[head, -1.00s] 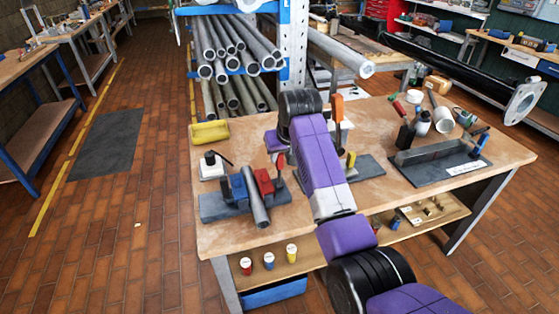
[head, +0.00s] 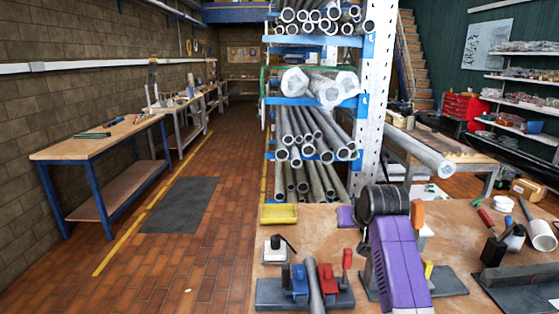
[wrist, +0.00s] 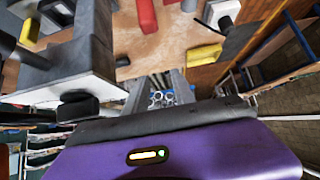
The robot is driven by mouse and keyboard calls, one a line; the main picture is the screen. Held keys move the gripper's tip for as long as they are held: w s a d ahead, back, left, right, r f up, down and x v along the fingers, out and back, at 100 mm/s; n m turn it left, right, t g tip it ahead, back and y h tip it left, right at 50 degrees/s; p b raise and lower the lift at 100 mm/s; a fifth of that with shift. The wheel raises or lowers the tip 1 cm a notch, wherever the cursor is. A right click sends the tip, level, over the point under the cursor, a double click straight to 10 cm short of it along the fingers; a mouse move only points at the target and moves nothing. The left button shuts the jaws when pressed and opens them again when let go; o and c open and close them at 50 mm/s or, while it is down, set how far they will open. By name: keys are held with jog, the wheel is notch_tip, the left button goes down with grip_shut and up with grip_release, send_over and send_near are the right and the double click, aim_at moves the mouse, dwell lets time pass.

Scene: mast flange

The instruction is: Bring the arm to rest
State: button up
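The link stands upright in front of the pipe rack, close to the tools on the bench. In the wrist view a purple casing with a small lit yellow bar fills the bottom, and the bench top hangs at the top of the picture. Nothing held can be seen.
A blue and white rack (head: 372,110) with several grey pipes stands behind the bench. A yellow tray (head: 279,214), a blue clamp (head: 298,279) and a red clamp (head: 326,279) are left of my arm. The brick floor (head: 205,262) at left is open.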

jog(key=s+f+t, duration=0.4)
jog(key=s, duration=0.8)
jog(key=s+f+t, duration=0.4)
jog(key=s+t, duration=0.1)
jog(key=s, duration=0.8)
jog(key=s+g, duration=0.3)
jog(key=s, duration=3.4)
jog(key=shift+s+a+f, duration=0.2)
jog(key=shift+s, duration=0.2)
